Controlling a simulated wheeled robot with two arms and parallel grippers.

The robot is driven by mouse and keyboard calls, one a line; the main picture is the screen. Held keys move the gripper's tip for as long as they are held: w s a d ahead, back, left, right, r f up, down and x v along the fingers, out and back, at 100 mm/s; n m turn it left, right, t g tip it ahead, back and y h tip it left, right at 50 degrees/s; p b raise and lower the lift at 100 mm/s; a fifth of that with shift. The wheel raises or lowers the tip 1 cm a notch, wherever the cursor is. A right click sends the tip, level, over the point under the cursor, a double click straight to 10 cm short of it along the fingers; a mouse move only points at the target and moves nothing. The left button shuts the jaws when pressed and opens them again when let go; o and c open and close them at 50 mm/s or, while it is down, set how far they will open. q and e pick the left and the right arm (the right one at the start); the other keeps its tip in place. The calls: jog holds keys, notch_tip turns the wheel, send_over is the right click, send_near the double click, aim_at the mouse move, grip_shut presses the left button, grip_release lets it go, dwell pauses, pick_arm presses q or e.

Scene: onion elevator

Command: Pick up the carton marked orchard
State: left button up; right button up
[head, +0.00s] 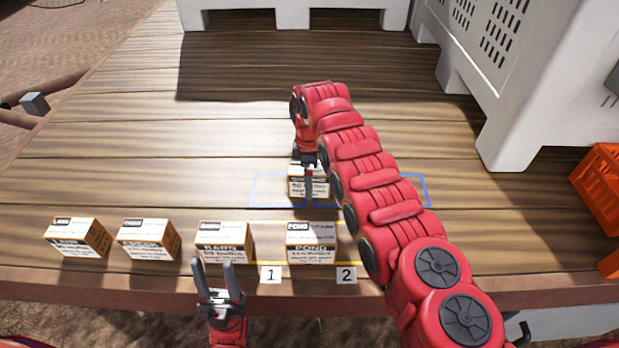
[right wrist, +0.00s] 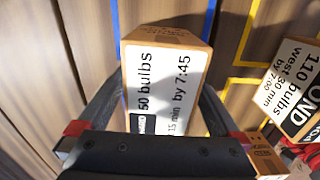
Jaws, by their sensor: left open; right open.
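A small cardboard carton with a white label reading "50 bulbs" and "by 7:45" stands on the planks below my right gripper (head: 308,180). In the right wrist view this carton (right wrist: 165,75) sits between the two open fingers. Its name is on a black patch partly hidden by the gripper, so I cannot read it surely as orchard. In the head view the gripper covers part of the carton. My left gripper (head: 217,278) is open and empty, in front of a carton that seems marked barn (head: 224,244).
A carton marked pond (head: 311,243) stands right of it, also in the right wrist view (right wrist: 294,90). Two more cartons, (head: 77,238) and (head: 149,240), stand at left, names unclear. Number plates 1 (head: 271,275) and 2 (head: 346,275) lie in front. A white crate (head: 535,80) stands right.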

grip_shut()
dwell(0.5)
jog(key=shift+r, duration=0.1)
